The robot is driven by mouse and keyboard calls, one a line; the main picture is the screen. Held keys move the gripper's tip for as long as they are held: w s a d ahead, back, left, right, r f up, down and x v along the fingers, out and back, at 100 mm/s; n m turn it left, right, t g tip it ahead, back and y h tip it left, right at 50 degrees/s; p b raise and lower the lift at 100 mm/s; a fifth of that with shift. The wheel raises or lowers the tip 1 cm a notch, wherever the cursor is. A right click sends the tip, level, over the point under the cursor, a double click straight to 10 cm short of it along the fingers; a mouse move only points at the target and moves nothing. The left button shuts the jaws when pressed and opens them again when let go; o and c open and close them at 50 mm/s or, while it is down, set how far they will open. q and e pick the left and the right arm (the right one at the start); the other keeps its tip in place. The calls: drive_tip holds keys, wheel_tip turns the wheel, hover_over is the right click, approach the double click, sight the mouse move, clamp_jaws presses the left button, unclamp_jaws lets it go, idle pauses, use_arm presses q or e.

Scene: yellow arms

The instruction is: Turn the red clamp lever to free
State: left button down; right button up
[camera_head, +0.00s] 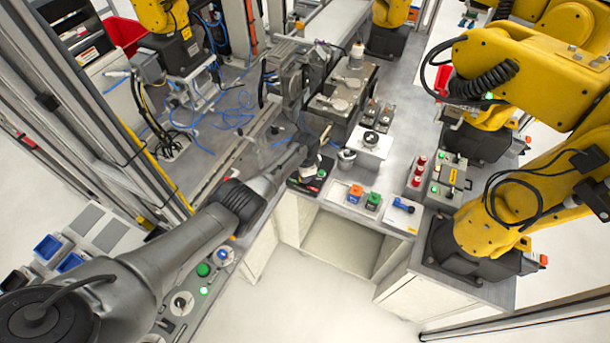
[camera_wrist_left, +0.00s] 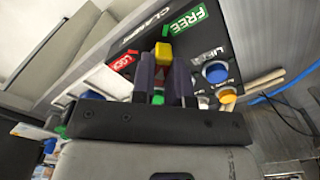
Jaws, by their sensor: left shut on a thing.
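The clamp panel (camera_wrist_left: 150,32) is black, with a white CLAMP word, a green FREE label (camera_wrist_left: 189,20) and a red LOCK label (camera_wrist_left: 123,62) in the left wrist view. My left gripper (camera_wrist_left: 163,76) is shut on the red clamp lever (camera_wrist_left: 160,75), which shows as a red patch between the dark fingers. A yellow piece (camera_wrist_left: 163,53) shows just beyond the fingertips, and a green piece lies nearer the palm. The fingers hide much of the lever, so its exact angle is unclear. In the head view the hand is over the small black panel (camera_head: 307,184). My right gripper is not in view.
Close right of the fingers are a blue button (camera_wrist_left: 215,72) and an orange button (camera_wrist_left: 228,96). Yellow robot arms (camera_head: 530,70) fill the right side; cables (camera_head: 230,118) lie at the left.

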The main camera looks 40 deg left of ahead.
use_arm(q)
drive_tip(key=c, duration=1.1)
unclamp_jaws()
wheel_tip(320, 180, up, 6)
drive_tip(key=p, duration=0.3)
drive_tip(key=shift+r+p, duration=0.45)
drive_tip(key=shift+r, duration=3.45)
